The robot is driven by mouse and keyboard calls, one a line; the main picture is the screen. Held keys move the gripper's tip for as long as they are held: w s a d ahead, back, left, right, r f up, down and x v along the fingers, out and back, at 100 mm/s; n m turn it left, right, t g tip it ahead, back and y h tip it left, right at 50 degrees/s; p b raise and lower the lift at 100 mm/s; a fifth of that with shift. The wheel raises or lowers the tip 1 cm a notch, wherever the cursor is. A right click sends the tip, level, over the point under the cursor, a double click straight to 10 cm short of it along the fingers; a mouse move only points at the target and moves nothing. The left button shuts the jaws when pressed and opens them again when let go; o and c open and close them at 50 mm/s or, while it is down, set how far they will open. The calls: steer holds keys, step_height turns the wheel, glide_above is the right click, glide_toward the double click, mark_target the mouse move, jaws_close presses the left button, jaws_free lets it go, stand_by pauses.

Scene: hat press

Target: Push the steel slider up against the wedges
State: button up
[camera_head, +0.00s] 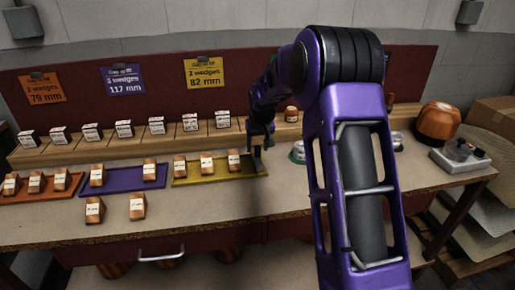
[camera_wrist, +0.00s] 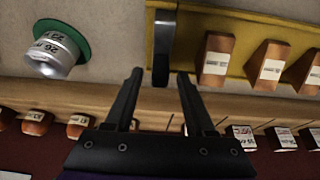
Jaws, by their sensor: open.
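The steel slider (camera_wrist: 165,35) stands upright at the end of the yellow tray (camera_wrist: 240,90), and it also shows at the tray's right end in the head view (camera_head: 258,164). Several tan wedges with white labels sit in the tray; the nearest wedge (camera_wrist: 216,58) is apart from the slider, with bare yellow tray between them. In the head view the wedge nearest the slider (camera_head: 234,162) is left of it. My gripper (camera_wrist: 160,76) is open, with the slider's lower end between its fingertips and a gap visible on both sides. In the head view my gripper (camera_head: 257,148) is over the slider, partly hiding it.
A purple tray (camera_head: 125,180) and an orange tray (camera_head: 40,188) with wedges lie to the left. Two loose wedges (camera_head: 137,207) stand in front. A silver cylinder (camera_wrist: 50,50) on a green disc is beside the yellow tray. A wooden ledge (camera_wrist: 60,95) runs behind.

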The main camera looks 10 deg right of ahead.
steer(key=shift+w+f, duration=0.1)
steer(key=shift+f, duration=0.15)
jaws_close()
